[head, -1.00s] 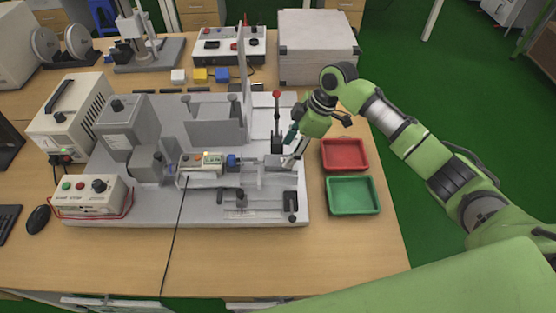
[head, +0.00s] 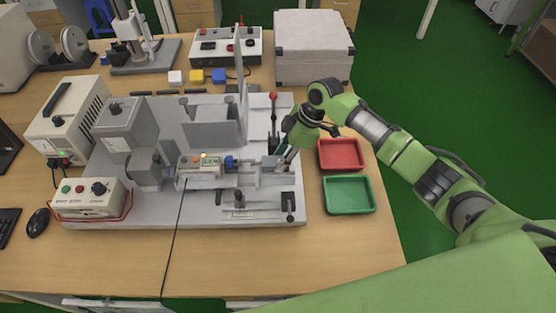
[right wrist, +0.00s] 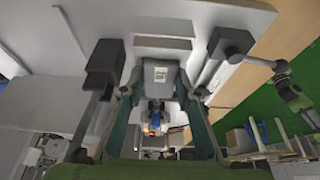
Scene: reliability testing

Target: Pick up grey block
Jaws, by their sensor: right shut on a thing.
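The grey block (right wrist: 160,78), with a white label on its face, sits between the two teal-lined fingers of my right gripper (right wrist: 159,93) in the right wrist view. In the head view my right gripper (head: 279,162) points down at the right end of the grey test fixture (head: 210,212). It is shut on the block, which its fingers largely hide there. I cannot tell whether the block is clear of the fixture. My left gripper is not in view.
A red tray (head: 341,154) and a green tray (head: 348,195) stand on the table right of the fixture. A red-knobbed lever (head: 273,115) rises close behind the gripper. A tall upright plate (head: 242,75) stands farther left. The table front is clear.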

